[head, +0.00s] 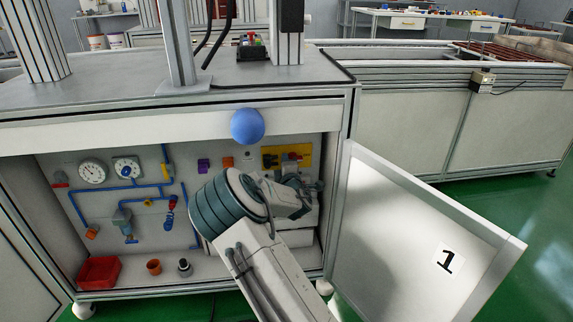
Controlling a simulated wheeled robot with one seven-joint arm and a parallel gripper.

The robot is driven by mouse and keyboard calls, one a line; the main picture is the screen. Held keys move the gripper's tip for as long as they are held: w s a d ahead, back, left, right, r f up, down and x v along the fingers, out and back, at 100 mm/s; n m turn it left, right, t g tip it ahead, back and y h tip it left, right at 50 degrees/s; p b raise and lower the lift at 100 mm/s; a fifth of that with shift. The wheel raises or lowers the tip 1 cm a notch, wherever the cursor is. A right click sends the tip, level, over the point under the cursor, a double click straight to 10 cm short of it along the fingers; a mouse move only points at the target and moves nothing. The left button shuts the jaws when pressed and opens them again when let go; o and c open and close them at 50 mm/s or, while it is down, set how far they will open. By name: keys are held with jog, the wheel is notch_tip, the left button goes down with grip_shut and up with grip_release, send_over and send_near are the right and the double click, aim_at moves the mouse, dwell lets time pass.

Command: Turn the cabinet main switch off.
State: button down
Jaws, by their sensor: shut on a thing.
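The cabinet main switch (292,156) looks like a red knob on a yellow plate (271,151), on the cabinet's back panel at the right. My gripper (295,168) reaches into the open cabinet from the front and is at this switch, its jaws shut on the knob. The fingertips are small in the picture and partly hidden behind my wrist. The knob's exact angle is too small to read.
The cabinet door (422,240), marked 1, stands open at the right. A blue ball (247,126) shows at the cabinet's top edge above my arm. Gauges (93,172) and blue pipes are at the left. A red bin (98,272) stands on the cabinet floor.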

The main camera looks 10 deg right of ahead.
dwell(0.4)
jog(key=c, duration=1.4)
grip_release()
jog(key=shift+f, duration=0.1)
jog(key=s+p, duration=0.3)
jog(key=s, duration=1)
jog(key=shift+s+p, duration=0.35)
jog(key=shift+s, duration=0.05)
